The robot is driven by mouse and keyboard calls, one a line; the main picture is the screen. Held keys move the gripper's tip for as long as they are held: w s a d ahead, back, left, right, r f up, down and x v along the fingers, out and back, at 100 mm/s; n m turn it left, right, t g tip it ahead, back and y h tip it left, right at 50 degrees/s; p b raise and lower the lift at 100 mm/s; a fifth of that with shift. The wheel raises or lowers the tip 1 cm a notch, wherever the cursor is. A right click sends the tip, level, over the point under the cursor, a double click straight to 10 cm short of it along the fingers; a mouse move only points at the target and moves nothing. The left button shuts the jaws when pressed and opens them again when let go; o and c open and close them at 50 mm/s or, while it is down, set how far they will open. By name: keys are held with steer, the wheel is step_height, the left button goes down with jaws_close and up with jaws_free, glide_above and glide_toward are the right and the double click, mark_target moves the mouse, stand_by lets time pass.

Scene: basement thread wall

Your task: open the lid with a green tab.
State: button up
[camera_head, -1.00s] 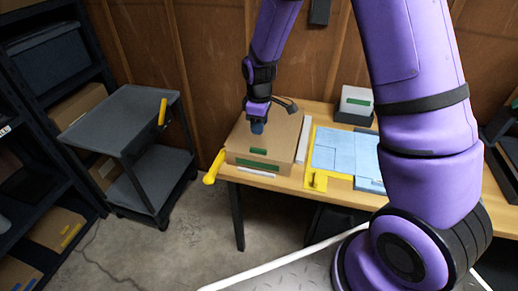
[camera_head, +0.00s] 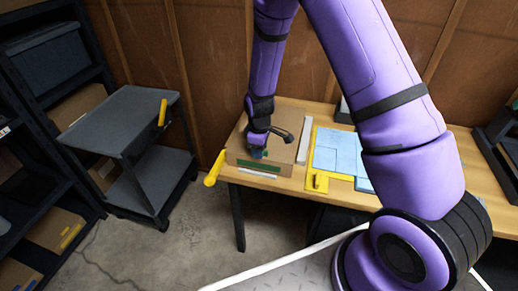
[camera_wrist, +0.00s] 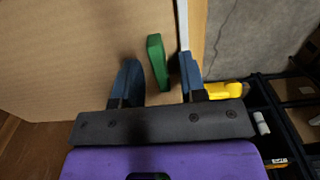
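A cardboard box (camera_head: 285,149) sits at the left end of the wooden table, its lid flat on top. A green tab (camera_wrist: 157,62) stands up from the lid near the front edge. In the head view it is mostly hidden by my gripper (camera_head: 258,151). In the wrist view my gripper (camera_wrist: 159,72) is open, with one blue finger on each side of the green tab and gaps between. The right finger is near the lid's pale edge.
A yellow handle (camera_head: 214,168) sticks out at the table's left end. A white bar (camera_head: 305,143) and a yellow-framed board with blue panels (camera_head: 335,152) lie right of the box. A grey cart (camera_head: 125,120) stands to the left, with clear floor between it and the table.

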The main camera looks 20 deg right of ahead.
jaws_close()
